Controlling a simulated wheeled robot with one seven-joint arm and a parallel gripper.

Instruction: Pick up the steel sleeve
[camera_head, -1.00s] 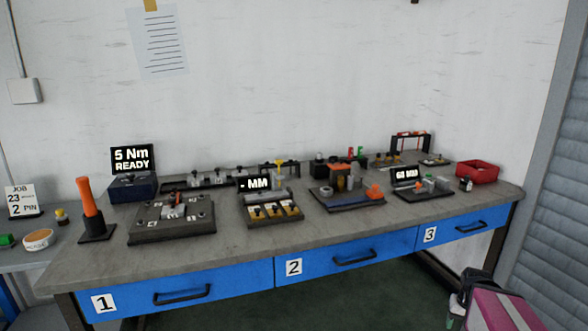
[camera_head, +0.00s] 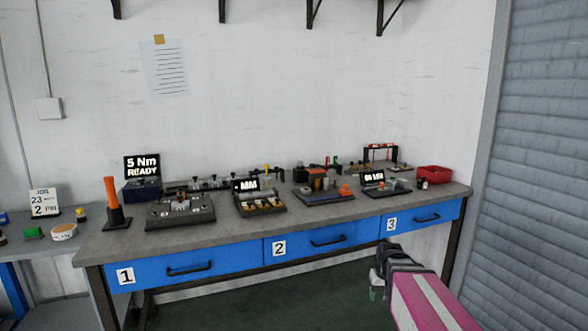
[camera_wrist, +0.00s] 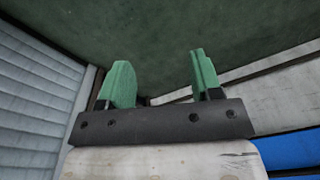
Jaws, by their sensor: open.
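I cannot pick out the steel sleeve for certain; the parts on the workbench (camera_head: 225,237) are too small to tell apart. My gripper (camera_head: 377,284) hangs in front of the bench at the lower right, below drawer 3 and clear of the bench. In the wrist view my gripper (camera_wrist: 162,78) shows two green fingers spread apart with nothing between them. The dark green floor (camera_wrist: 160,30) lies beyond them.
The bench carries a black fixture plate (camera_head: 180,211), an orange-topped tool (camera_head: 112,200), a tray of yellow parts (camera_head: 261,204), a blue-edged tray (camera_head: 323,195) and a red bin (camera_head: 434,174). A grey shutter (camera_head: 540,180) stands at the right. Floor before the bench is free.

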